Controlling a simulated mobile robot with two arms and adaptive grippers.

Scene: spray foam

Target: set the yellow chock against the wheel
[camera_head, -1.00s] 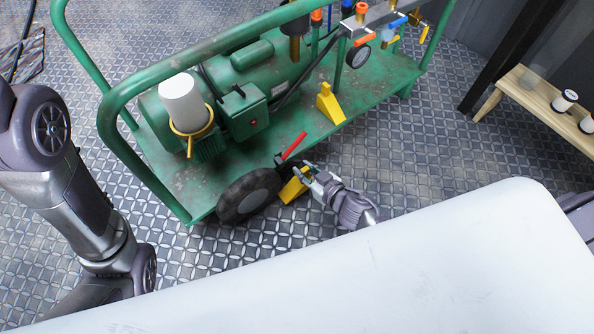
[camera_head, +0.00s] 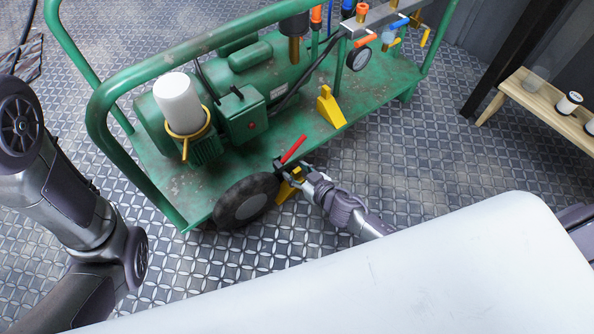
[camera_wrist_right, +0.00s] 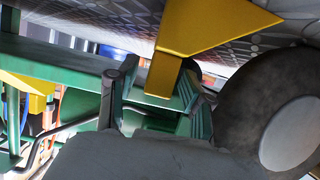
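One yellow chock (camera_head: 287,190) is on the floor beside the black cart wheel (camera_head: 245,200), on its right side. My right gripper (camera_head: 296,177) is at this chock and partly covers it. In the right wrist view the yellow chock (camera_wrist_right: 215,28) has its narrow end between the fingers of my right gripper (camera_wrist_right: 152,82), with a gap on the left finger's side. The fingers look open. The wheel (camera_wrist_right: 245,110) is close on the right there; I cannot tell whether the chock touches it. A second yellow chock (camera_head: 328,107) stands on the green cart's deck. My left gripper is out of view.
The green cart (camera_head: 225,170) carries a motor, a white cylinder (camera_head: 178,103) and gauges. A red lever (camera_head: 293,149) sticks up just above my right gripper. A wooden bench (camera_head: 545,100) stands at the right. Patterned floor is open between cart and bench.

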